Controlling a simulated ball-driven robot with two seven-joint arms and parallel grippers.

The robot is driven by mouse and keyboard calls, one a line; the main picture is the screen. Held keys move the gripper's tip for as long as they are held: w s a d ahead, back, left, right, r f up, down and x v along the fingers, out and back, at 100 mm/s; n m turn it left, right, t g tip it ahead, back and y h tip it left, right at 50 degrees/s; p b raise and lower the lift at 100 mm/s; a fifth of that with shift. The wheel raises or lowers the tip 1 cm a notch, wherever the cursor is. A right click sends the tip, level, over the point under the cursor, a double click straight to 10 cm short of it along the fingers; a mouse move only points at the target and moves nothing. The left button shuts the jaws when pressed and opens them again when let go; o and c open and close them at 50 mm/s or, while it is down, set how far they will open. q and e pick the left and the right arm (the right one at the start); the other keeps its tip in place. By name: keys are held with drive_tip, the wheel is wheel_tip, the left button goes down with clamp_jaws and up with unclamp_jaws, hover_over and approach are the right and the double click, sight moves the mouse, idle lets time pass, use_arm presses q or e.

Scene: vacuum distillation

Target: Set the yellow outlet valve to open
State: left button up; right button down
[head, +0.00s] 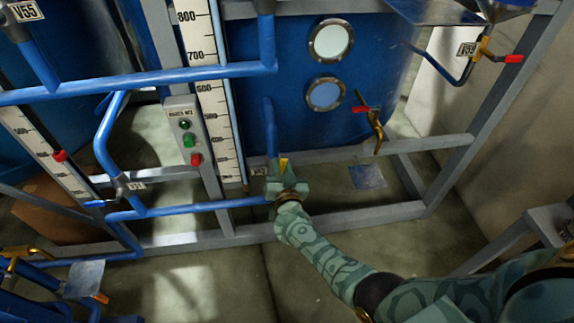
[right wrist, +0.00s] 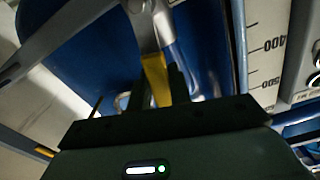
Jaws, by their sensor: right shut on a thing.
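The yellow valve handle (head: 284,163) shows just above my right gripper (head: 283,180) in the head view, at the foot of the blue vertical outlet pipe. In the right wrist view the yellow handle (right wrist: 157,80) stands between the dark fingers of my right gripper (right wrist: 150,95), which is shut on it. The grey valve body and pipe (right wrist: 150,25) lie beyond it. The gripper hides most of the valve in the head view, so I cannot tell its exact setting. My left gripper is not in view.
A blue tank (head: 290,90) with two round windows stands behind a grey frame (head: 330,215). A blue pipe (head: 195,207) runs left from the valve. A control box (head: 184,135) and white scales (head: 215,110) stand to the left.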

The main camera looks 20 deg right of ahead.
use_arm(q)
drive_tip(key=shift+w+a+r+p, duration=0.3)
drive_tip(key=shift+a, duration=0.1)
use_arm(e)
drive_tip(key=shift+w+a+n, duration=0.1)
drive_tip(key=shift+a+n, duration=0.6)
drive_tip(key=shift+n, duration=0.3)
drive_tip(key=shift+a, duration=0.1)
drive_tip(key=c, duration=1.3)
unclamp_jaws()
